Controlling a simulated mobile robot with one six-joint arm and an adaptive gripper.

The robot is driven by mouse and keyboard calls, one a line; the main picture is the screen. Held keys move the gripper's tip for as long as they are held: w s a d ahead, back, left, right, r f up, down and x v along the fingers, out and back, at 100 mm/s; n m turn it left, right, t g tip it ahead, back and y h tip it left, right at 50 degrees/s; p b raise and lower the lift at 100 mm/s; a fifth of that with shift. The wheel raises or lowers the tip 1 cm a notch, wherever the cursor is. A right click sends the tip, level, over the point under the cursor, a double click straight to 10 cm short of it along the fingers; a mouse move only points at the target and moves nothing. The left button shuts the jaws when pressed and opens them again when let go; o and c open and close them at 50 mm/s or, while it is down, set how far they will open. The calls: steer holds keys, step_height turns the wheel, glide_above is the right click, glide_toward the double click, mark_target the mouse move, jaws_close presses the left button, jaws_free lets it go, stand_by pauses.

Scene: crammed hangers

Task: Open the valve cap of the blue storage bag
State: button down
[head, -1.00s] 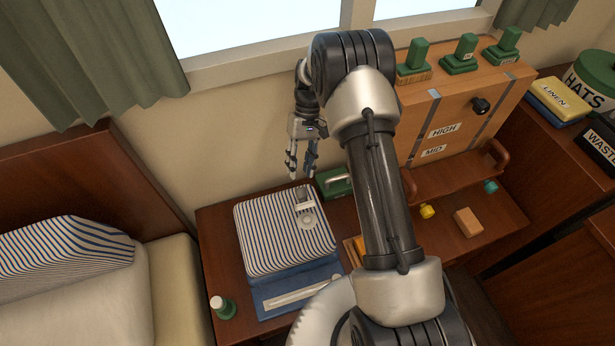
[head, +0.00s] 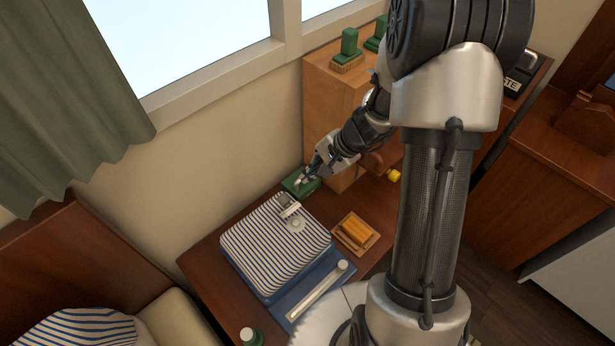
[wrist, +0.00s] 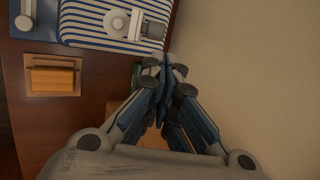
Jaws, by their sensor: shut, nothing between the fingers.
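The blue storage bag (head: 314,292) lies on the wooden table with a blue-and-white striped bundle (head: 262,250) in it. A round pale valve (head: 297,224) sits at its far right corner, with a grey blocky piece (head: 286,203) against it. In the wrist view the valve (wrist: 117,22) and the grey piece (wrist: 152,30) show near the top edge. I cannot tell whether the grey piece is the cap. My gripper (head: 303,182) is shut and empty, beyond the bag's far right corner and apart from the valve. Its fingertips (wrist: 165,68) meet in the wrist view.
A green object (head: 296,186) is just under my gripper, partly hidden. A wooden tray (head: 368,245) with an orange block lies right of the bag. A tall wooden case (head: 335,92) stands behind. The wall is close at the far side. A green-capped bottle (head: 250,338) stands near the front.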

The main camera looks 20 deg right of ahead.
steer(key=b, duration=0.4)
glide_toward(284, 203)
steer(key=w+f, duration=0.3)
steer(key=w+a+f, duration=0.1)
steer(key=f, duration=0.1)
steer(key=shift+w, duration=0.4)
steer(key=shift+f, duration=0.1)
steer(key=w, duration=0.1)
steer(key=w+a+b, duration=0.1)
steer(key=shift+w+f, duration=0.1)
steer(key=shift+w, duration=0.25)
steer(key=shift+s, duration=0.15)
